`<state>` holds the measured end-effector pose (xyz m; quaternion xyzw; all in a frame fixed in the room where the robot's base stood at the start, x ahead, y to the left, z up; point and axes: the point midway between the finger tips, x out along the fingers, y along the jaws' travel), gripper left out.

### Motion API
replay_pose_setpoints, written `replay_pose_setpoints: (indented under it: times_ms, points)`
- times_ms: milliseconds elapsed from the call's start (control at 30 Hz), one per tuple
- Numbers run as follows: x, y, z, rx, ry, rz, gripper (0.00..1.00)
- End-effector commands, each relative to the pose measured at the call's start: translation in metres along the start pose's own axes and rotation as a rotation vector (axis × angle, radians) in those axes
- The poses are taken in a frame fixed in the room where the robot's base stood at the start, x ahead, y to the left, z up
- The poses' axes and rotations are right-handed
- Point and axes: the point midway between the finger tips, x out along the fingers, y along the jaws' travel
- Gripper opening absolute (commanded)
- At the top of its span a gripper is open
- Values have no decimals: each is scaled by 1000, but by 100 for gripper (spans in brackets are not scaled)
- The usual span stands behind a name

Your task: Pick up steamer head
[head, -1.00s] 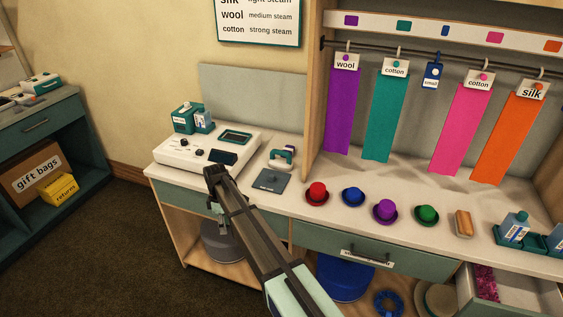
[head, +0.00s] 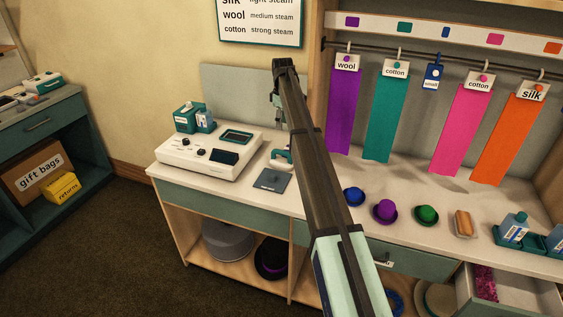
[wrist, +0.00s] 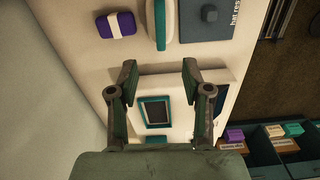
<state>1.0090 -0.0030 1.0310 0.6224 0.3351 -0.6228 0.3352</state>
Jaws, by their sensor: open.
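The steamer head, a rounded white piece with a teal part, lies on the counter. In the head view the steamer head (head: 281,158) is partly hidden by my arm; in the wrist view the steamer head (wrist: 161,24) is cut off at the top edge. My gripper (wrist: 160,72) is open and empty, with its fingers pointing toward the counter. The gripper (head: 280,112) is small and dark in the head view, above the counter's back part. In the wrist view the steamer head lies beyond the gap between the fingertips, not between them.
A white console (head: 208,153) with a screen stands left of the steamer head. A dark hat-rest pad (head: 272,179) lies in front. A purple block with a white band (wrist: 115,25) lies nearby. Small hats (head: 385,211) line the counter to the right, below hanging fabric strips (head: 386,118).

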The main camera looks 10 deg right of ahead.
Motion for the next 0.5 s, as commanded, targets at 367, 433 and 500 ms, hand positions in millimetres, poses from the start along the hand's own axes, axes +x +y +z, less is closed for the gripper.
replay_pose_setpoints:
  times_ms: [367, 433, 500]
  points:
    - [71, -2, -1, -2, -1, -2, 49]
    - [82, -2, -1, -2, 0, -1, 49]
    - [92, -1, -1, -2, 0, -1, 49]
